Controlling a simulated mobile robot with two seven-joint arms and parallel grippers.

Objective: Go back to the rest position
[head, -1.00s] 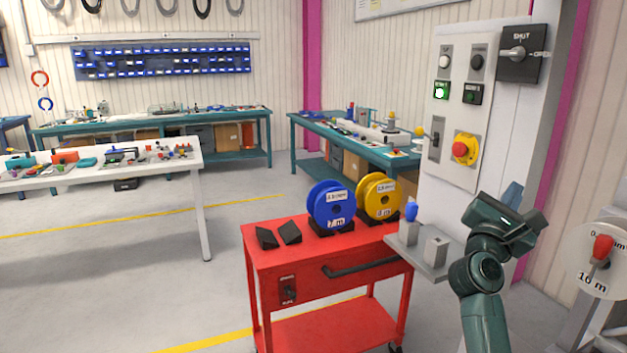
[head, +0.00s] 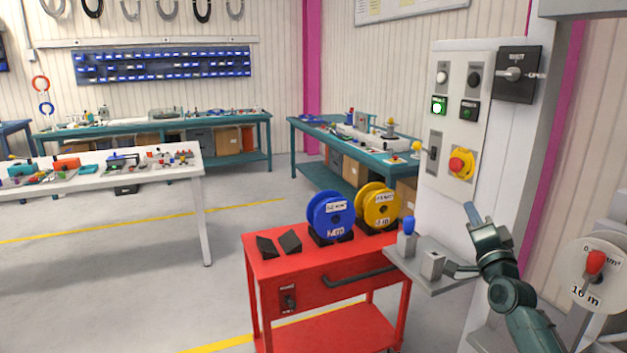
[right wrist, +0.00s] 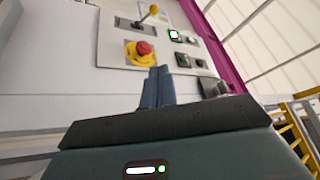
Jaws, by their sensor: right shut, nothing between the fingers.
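My right gripper (head: 473,214) is in front of the white control cabinet, below its panel, pointing up and a little left. Its fingers (right wrist: 157,87) are shut and empty in the right wrist view, where the red emergency button (right wrist: 145,48) on its yellow base appears beyond them. The gripper looks apart from the panel. My right arm comes up from the lower right, beside the small grey shelf. My left gripper is not in view.
A red cart (head: 325,262) carries a blue reel (head: 329,216) and a yellow reel (head: 376,207). A grey shelf (head: 450,281) with a blue-topped holder juts out near my right arm. A white reel (head: 588,272) with a red knob is at far right. Open floor lies left.

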